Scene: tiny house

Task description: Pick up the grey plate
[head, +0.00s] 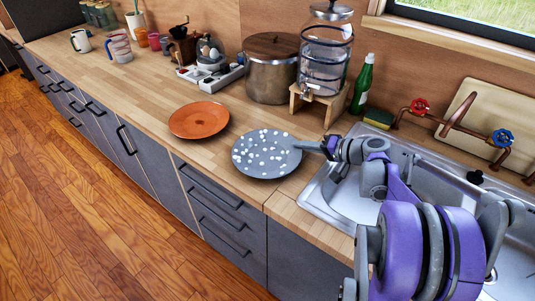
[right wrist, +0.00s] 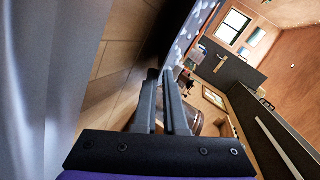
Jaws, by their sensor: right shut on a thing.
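The grey plate (head: 266,154), round with white spots, is on or just above the wooden counter, left of the sink; I cannot tell whether it touches the counter. My right gripper (head: 304,146) reaches in from the right and is shut on the plate's right rim. In the right wrist view the fingers (right wrist: 167,78) are close together, and part of the spotted plate (right wrist: 192,30) shows beyond their tips. The exact grip on the rim is too small to make out. My left gripper is not in view.
An orange plate (head: 199,120) lies just left of the grey plate. Behind stand a steel pot (head: 272,78), a water dispenser (head: 326,60) on a wooden stand and a green bottle (head: 362,86). The sink (head: 345,200) is at the right. The counter's front edge is close.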

